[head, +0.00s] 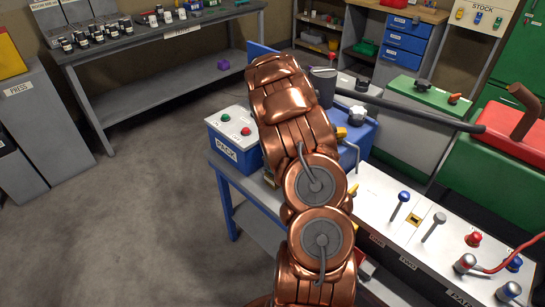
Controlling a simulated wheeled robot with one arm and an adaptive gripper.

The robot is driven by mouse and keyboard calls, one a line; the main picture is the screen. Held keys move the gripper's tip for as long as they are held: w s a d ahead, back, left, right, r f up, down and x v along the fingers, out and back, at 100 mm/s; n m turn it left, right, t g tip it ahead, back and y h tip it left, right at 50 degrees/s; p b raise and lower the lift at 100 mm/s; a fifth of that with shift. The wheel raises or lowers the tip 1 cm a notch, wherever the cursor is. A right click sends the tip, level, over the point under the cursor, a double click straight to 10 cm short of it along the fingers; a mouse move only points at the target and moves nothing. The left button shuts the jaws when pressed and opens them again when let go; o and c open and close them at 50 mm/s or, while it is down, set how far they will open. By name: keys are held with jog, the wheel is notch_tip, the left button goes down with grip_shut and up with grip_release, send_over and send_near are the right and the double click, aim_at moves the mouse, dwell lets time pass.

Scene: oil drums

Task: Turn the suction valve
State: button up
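No label that I can read names the suction valve, so I cannot tell for sure which part it is. My arm covers the left part of this unit. My gripper is not visible; the arm's far end shows no fingers.
A blue box labelled PACK (232,148) with green and red buttons is left of my arm. A white panel (385,195) with several levers and knobs lies at the lower right. A shelf table (165,50) with small bottles is at the back left. The floor at left is clear.

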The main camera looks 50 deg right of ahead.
jog(key=shift+f+p, duration=0.4)
jog(key=shift+f, duration=2.35)
jog(key=c, duration=0.5)
jog(key=shift+f+m+b, duration=0.2)
jog(key=shift+m+b, duration=0.3)
jog(key=shift+b, duration=0.25)
jog(key=shift+o, duration=0.7)
jog(key=m+b, duration=0.2)
jog(key=shift+m, duration=0.4)
jog(key=shift+o, duration=0.4)
jog(key=shift+r+m, duration=0.2)
jog(key=shift+m, duration=0.2)
jog(key=shift+o, duration=1.4)
